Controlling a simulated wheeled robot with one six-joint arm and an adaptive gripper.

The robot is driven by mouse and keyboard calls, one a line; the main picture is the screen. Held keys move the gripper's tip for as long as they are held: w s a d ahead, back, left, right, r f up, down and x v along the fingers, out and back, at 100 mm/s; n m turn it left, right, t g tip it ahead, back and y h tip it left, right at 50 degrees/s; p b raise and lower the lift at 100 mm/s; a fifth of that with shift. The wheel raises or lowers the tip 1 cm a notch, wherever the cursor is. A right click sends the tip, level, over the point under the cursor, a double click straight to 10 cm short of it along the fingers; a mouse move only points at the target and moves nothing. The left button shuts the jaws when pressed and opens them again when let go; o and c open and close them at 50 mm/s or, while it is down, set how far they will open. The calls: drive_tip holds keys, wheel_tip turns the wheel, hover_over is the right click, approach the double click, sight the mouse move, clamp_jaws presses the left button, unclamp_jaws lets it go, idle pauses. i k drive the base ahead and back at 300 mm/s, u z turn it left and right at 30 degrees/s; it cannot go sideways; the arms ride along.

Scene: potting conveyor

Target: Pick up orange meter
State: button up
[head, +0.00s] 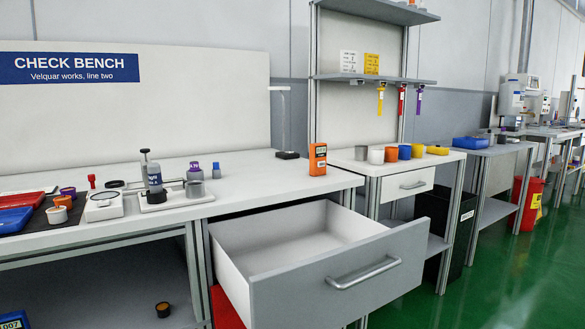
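My gripper is not in view.
An open, empty drawer (376,263) juts out below the bench, in front of the meter. A dispenser fixture (153,182), a white scale (103,206) and small bottles stand on the left. Several colored cups, including an orange one (391,154), stand on the table right. The bench around the meter is clear.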

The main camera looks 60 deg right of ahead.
sight(317, 151)
drive_tip(key=u, duration=0.75)
drive_tip(key=k, duration=1.25)
drive_tip(key=z, duration=1.85)
